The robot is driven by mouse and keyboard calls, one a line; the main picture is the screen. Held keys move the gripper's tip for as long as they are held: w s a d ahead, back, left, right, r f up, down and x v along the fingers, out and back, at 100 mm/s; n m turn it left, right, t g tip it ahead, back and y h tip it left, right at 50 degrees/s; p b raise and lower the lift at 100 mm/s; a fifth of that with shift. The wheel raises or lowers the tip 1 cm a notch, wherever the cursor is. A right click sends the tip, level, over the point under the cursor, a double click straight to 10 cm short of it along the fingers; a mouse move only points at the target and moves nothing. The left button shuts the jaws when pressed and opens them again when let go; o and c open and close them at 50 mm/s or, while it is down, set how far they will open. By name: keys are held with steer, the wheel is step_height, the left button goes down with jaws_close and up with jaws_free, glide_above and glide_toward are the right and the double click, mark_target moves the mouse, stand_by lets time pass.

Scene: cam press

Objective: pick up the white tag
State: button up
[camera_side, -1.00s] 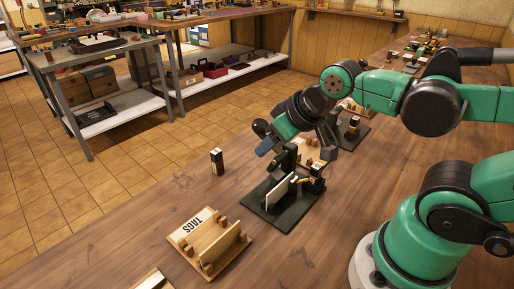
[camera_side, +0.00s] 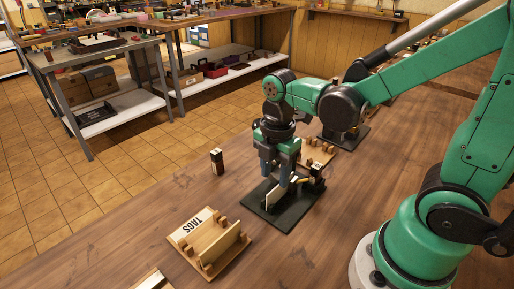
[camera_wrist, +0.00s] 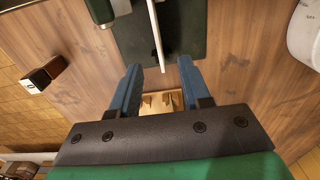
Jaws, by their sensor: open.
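The white tag (camera_side: 269,198) stands upright on edge in the dark press (camera_side: 253,204), partly hidden in the side view by my gripper (camera_side: 277,174). In the wrist view the tag (camera_wrist: 157,28) shows as a thin pale strip seen nearly edge-on, with its near end between the fingertip lines. My gripper (camera_wrist: 159,66) is open, its blue fingers pointing down at the press. One finger lies to each side of the tag's line. I cannot tell how far above it the tips are.
A wooden holder marked TAGS (camera_side: 238,240) sits nearer the camera on the bench. A small dark block with a pale top (camera_side: 217,161) stands left of the press. Another wooden holder (camera_side: 318,150) and a second dark base (camera_side: 350,138) lie behind. Bare bench lies between.

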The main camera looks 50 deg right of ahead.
mark_target(274, 189)
steer(key=shift+f, duration=2.65)
jaws_close()
